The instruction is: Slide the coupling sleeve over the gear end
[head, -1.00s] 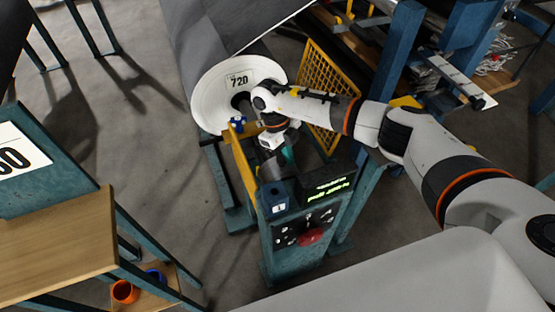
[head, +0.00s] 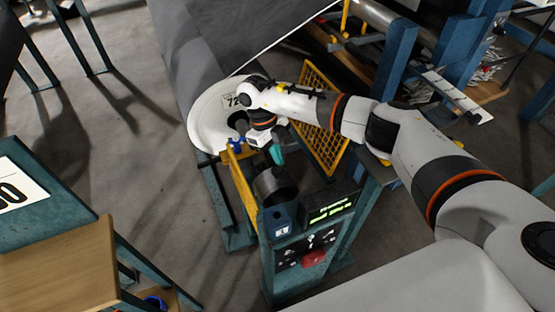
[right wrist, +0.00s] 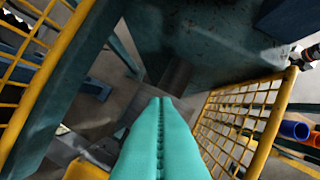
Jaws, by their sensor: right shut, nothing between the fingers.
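A dark grey metal cylinder (head: 275,187), which looks like the coupling sleeve, sits behind the control panel, inside the yellow guards. A dark shaft end (head: 238,122) sticks out of the white disc (head: 205,125) on the roll; whether it carries gear teeth is too small to tell. My right gripper (head: 277,156) hangs just above and beyond the cylinder, apart from the shaft end. Its teal fingers are shut and empty; they fill the lower middle of the right wrist view (right wrist: 160,100). My right wrist hides part of the disc and shaft. My left gripper is out of view.
Yellow mesh guards (head: 325,115) and a yellow rail (head: 241,180) flank the space. The control panel (head: 305,240) with a red button stands in front. A wooden-topped bench (head: 60,265) is at the left. Blue (right wrist: 295,130) and orange rings (right wrist: 315,138) show in the right wrist view.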

